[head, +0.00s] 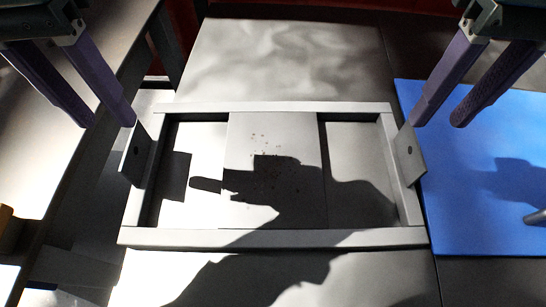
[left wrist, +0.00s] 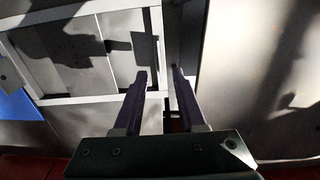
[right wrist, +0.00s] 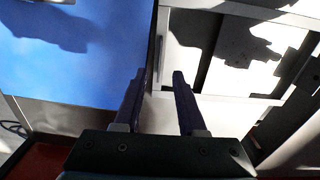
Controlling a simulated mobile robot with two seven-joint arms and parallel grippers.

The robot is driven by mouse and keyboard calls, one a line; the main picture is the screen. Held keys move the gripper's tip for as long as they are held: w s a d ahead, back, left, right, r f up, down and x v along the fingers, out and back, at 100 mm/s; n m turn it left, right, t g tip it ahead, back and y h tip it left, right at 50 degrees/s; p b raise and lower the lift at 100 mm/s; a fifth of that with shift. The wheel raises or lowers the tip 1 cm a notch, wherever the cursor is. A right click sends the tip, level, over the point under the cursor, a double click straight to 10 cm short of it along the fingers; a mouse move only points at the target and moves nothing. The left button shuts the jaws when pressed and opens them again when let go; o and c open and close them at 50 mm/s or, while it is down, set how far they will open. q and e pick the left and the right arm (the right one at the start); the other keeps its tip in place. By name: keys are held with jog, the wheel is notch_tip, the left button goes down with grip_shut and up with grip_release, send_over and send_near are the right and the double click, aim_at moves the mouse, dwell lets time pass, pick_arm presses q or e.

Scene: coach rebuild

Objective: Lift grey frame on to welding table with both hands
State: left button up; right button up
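The grey frame (head: 270,238) lies flat below me, a rectangle of bars with one upright plate tab at each short end. The left tab (head: 136,153) and right tab (head: 409,152) each have a small hole. My left gripper (head: 105,124) is open, with its fingers above and beside the left tab. My right gripper (head: 436,124) is open, above and just outside the right tab. In the right wrist view, the right tab (right wrist: 158,60) shows edge-on, in line with the gap between the fingers. Neither gripper visibly holds anything. I cannot tell which surface is the welding table.
A blue panel (head: 470,215) lies to the right of the frame. A light surface with a dark edge (head: 72,120) runs along the left. A pale plate (head: 290,45) extends behind the frame. Shadows of my arms fall across the frame.

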aim_at(128, 143)
pick_arm(q)
notch_tip(128, 143, down, 8)
jog(key=shift+r, duration=0.25)
pick_arm(e)
notch_tip(128, 143, down, 8)
jog(key=shift+r, duration=0.25)
pick_arm(q)
grip_shut()
pick_arm(e)
grip_shut()
pick_arm(q)
jog(key=shift+r, duration=0.1)
pick_arm(e)
jog(key=shift+w+r, duration=0.1)
dwell(0.4)
